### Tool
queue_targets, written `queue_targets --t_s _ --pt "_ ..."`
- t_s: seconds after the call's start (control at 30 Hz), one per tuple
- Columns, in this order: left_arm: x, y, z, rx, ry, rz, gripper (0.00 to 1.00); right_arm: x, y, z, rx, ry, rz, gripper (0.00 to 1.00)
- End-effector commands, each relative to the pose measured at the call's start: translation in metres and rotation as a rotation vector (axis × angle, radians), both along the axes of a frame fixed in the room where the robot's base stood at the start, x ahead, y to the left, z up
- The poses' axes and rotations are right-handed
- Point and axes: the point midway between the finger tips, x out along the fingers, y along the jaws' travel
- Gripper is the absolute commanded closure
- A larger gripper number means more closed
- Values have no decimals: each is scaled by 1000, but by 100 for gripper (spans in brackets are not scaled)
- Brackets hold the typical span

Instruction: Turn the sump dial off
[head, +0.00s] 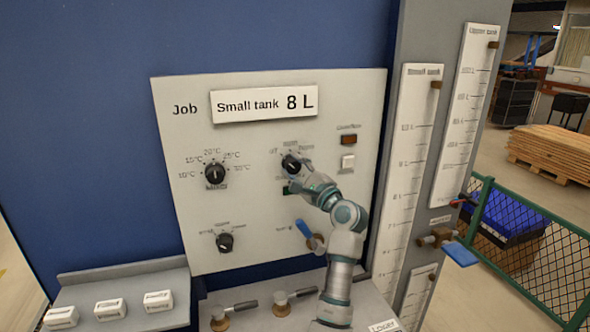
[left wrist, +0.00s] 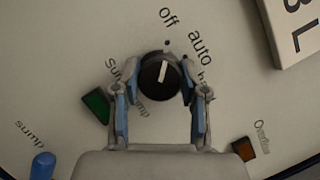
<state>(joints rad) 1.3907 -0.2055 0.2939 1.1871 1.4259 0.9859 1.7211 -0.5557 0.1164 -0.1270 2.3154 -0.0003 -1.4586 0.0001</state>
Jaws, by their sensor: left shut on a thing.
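The sump dial (head: 291,161) is a round black knob with a white pointer line, on the pale panel under the labels off, auto and hand. It also shows in the left wrist view (left wrist: 159,77), where its pointer lies close to the line of the off mark. My left gripper (left wrist: 160,84) has one finger on each side of the knob and is shut on it. In the head view the left gripper (head: 298,177) covers the dial's lower part. My right gripper is not in view.
A green indicator (left wrist: 96,105) sits beside the dial, and a blue lever (head: 305,229) is below it. A temperature dial (head: 215,173) and another small dial (head: 225,242) are to the left. A white switch (head: 348,162) and an orange overflow lamp (head: 348,139) are to the right.

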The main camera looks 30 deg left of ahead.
Motion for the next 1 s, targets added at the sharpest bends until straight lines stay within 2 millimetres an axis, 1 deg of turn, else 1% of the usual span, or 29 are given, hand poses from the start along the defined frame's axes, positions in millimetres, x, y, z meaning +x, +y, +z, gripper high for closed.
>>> queue_targets --t_s 0.03,0.23,0.27,0.3,0.33,0.63,0.73,0.87,1.0 --pt "2 -1 -3 -4 4 -6 92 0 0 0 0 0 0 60" --pt "3 -1 -3 -3 4 -7 92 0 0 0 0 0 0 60" --pt "3 -1 -3 -3 4 -7 50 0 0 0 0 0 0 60" --pt "2 -1 -3 -3 4 -7 40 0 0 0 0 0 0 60" --pt "2 -1 -3 -3 3 -6 32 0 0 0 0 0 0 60" --pt "-2 -1 0 -1 0 -3 32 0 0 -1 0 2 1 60" --pt "-3 -7 -2 -1 0 -3 32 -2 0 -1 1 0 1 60" --pt "-9 -27 -7 -2 0 -6 32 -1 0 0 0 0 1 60" --pt "-20 -56 -15 -2 2 -6 32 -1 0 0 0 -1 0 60"
